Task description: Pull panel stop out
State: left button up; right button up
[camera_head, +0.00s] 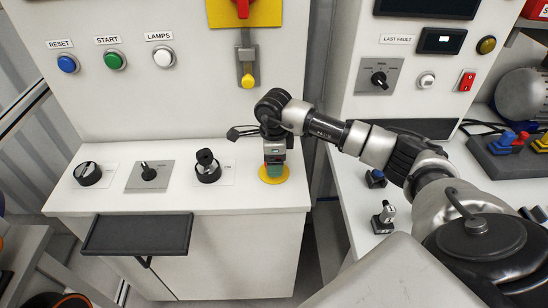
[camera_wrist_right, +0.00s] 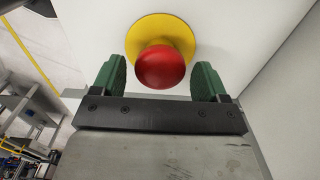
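The panel stop is a red mushroom button (camera_wrist_right: 161,67) on a round yellow plate (camera_wrist_right: 160,32), seen in the right wrist view. In the head view its yellow plate (camera_head: 273,174) shows on the white ledge, and my gripper hides the red head. My right gripper (camera_wrist_right: 162,80) is open, with one green finger on each side of the red button. Gaps show between the fingers and the button. In the head view the right gripper (camera_head: 274,172) points down over the plate. My left gripper is not in view.
Left of the stop on the ledge are a black joystick (camera_head: 207,168), a selector switch (camera_head: 149,173) and a black knob (camera_head: 88,173). A dark tray (camera_head: 138,234) juts out below. A yellow-tipped lever (camera_head: 247,78) hangs on the upright panel behind my right wrist.

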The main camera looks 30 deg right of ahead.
jog(key=c, duration=1.2)
jog(key=shift+w+r, duration=0.1)
jog(key=shift+r, duration=0.8)
jog(key=o, duration=1.3)
jog(key=shift+o, duration=0.2)
notch_tip(320, 180, up, 11)
jog(key=b, duration=0.2)
jog(key=shift+b, duration=0.3)
jog(key=shift+f, duration=0.15)
